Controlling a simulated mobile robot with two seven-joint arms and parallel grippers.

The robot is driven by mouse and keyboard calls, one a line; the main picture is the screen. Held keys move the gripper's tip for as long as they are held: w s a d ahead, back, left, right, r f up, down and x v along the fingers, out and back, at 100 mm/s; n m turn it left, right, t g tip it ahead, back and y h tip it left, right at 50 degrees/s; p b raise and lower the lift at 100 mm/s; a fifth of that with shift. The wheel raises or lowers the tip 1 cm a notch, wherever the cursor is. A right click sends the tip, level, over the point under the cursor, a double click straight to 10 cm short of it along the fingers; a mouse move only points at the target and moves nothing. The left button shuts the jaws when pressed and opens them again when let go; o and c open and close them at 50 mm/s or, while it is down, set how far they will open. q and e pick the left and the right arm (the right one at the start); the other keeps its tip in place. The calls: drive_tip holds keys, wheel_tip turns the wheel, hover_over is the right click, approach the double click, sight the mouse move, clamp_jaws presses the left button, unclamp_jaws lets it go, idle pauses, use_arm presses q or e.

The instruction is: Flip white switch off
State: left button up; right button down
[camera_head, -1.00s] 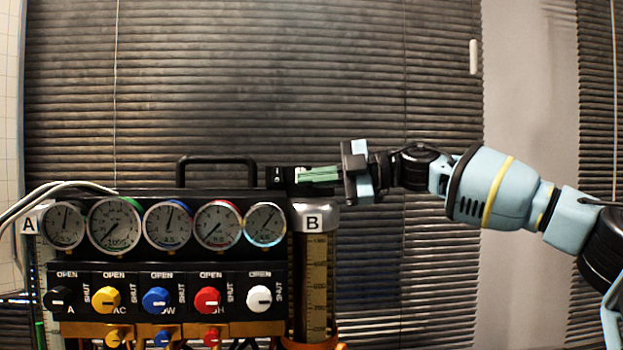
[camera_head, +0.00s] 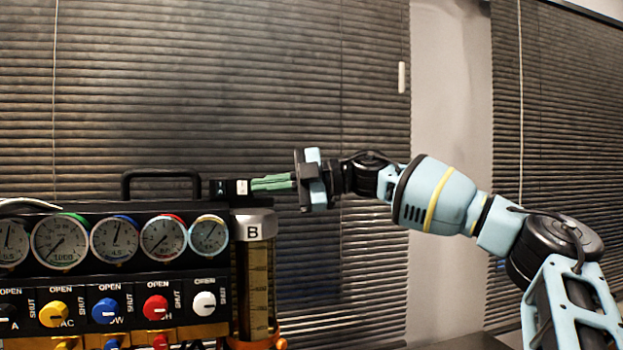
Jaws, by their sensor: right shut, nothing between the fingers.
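A white round knob (camera_head: 204,303) is at the right end of the row of coloured knobs on the rig's front panel. OPEN is printed above it and SHUT to its right; its pointer is too small to read surely. A small black box (camera_head: 218,188) with a pale patch sits on the rig's top right corner. My right gripper (camera_head: 254,184) comes in from the right, above the gauge marked B. Its green fingers are shut and empty, pointing left, with tips at the box's right end; I cannot tell whether they touch. My left gripper is out of view.
Several round gauges (camera_head: 115,238) line the rig above the yellow (camera_head: 54,313), blue (camera_head: 106,310) and red (camera_head: 156,307) knobs. A black carry handle (camera_head: 160,176) stands on top. Cylinder B (camera_head: 254,285) is at the right end. Free room lies right of it, before the blinds.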

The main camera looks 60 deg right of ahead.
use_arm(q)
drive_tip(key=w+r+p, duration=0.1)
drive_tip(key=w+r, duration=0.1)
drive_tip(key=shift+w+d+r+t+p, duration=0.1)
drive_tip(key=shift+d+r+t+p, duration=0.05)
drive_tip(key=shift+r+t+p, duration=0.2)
use_arm(e)
drive_tip(key=v, duration=0.7)
drive_tip(key=shift+s+d+f, duration=0.2)
drive_tip(key=shift+d+f, duration=0.15)
drive_tip(key=shift+d, duration=0.1)
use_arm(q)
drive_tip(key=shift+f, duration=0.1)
